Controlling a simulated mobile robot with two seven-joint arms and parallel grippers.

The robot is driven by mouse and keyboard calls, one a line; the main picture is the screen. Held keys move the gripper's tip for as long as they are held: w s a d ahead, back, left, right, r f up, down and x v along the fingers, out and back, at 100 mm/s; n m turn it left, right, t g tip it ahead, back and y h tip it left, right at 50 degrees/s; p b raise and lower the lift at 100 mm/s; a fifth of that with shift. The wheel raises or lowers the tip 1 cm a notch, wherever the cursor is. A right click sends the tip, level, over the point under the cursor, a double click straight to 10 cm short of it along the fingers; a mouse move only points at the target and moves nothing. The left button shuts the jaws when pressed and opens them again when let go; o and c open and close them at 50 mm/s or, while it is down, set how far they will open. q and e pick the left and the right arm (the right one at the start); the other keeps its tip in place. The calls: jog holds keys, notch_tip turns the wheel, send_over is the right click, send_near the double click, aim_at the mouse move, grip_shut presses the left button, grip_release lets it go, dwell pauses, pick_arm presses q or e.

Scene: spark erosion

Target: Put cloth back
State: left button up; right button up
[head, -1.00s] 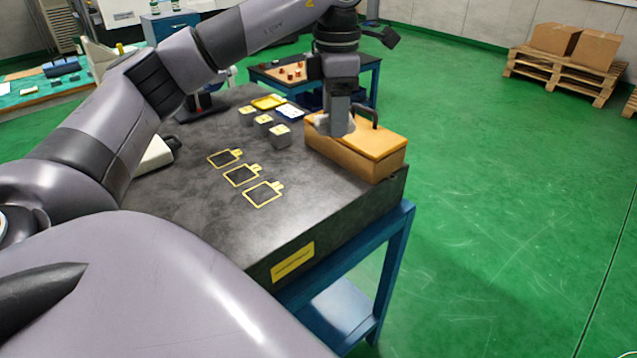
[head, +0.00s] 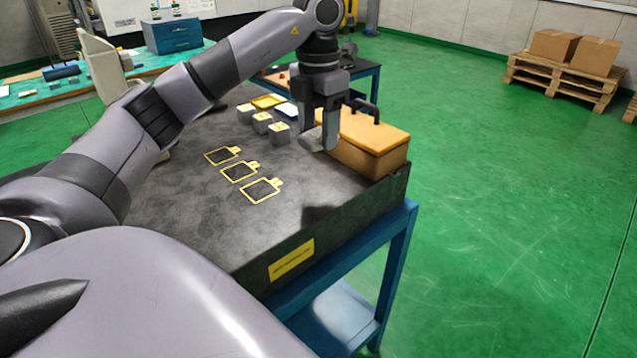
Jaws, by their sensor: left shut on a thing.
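My left gripper (head: 321,136) points down just left of the wooden box (head: 370,155) on the dark stone table. It is shut on a small grey piece (head: 310,140), which looks like the cloth. The fingers hide part of it, and I cannot tell whether it touches the table top. The box has an orange-yellow lid (head: 378,134) with a dark handle (head: 364,108). My right gripper is not in view.
Three yellow-outlined marks (head: 261,190) lie nearer on the table (head: 215,195). A yellow tray (head: 267,101) and a white-and-blue item (head: 288,110) lie behind. The table's front middle is clear.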

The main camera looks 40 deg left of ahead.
aim_at(318, 189)
pick_arm(q)
notch_tip(318, 189, down, 10)
jog(key=shift+f, duration=0.1)
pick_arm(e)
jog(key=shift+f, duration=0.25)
pick_arm(q)
jog(key=shift+f, duration=0.15)
jog(key=o, duration=1)
notch_tip(318, 189, up, 12)
jog(key=shift+f+p, duration=0.25)
jog(key=shift+p, duration=0.25)
jog(key=shift+r, duration=0.5)
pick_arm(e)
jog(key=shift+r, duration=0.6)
